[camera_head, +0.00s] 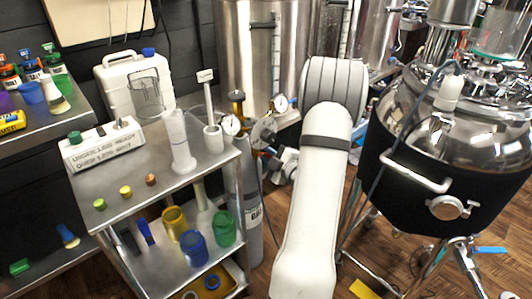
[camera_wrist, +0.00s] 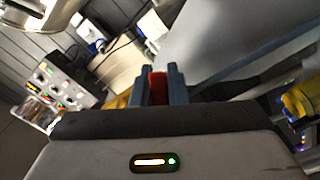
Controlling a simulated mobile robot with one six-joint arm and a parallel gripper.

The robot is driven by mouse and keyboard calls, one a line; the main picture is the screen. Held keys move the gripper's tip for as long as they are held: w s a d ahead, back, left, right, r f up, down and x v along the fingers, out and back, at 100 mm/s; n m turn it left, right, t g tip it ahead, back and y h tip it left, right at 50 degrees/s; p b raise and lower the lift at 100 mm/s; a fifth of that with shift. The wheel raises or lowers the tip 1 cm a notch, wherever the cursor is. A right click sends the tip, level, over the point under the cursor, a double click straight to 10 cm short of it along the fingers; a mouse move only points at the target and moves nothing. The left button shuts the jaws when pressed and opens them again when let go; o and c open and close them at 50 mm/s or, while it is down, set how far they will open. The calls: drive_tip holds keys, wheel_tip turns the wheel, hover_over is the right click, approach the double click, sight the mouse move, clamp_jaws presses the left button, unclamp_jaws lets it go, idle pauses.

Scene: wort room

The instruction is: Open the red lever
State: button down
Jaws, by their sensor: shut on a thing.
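In the wrist view my gripper (camera_wrist: 158,74) has its two dark fingers closed around the red lever (camera_wrist: 158,90). Only a narrow red strip of the lever shows between the fingers; its ends and its mount are hidden. I cannot tell how far the lever is turned. In the head view my white arm rises in the middle and hides the place where the lever is; I cannot make out the lever there.
A steel cart (camera_head: 150,190) with bottles and caps stands left of my arm. A gas cylinder with gauges (camera_head: 230,125) is close beside it. A large black-jacketed steel kettle (camera_head: 440,170) stands at right. Wooden floor shows below.

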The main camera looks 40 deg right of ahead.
drive_tip(key=shift+a+f+m, duration=0.1)
drive_tip(key=shift+f+m, duration=0.15)
drive_tip(key=shift+m, duration=0.35)
drive_tip(key=c, duration=1.4)
unclamp_jaws()
drive_tip(key=shift+c, duration=0.2)
drive_tip(key=s, duration=0.7)
drive_tip(key=shift+s+d+p, duration=0.25)
drive_tip(key=shift+s+p, duration=0.15)
drive_tip(key=shift+p, duration=0.05)
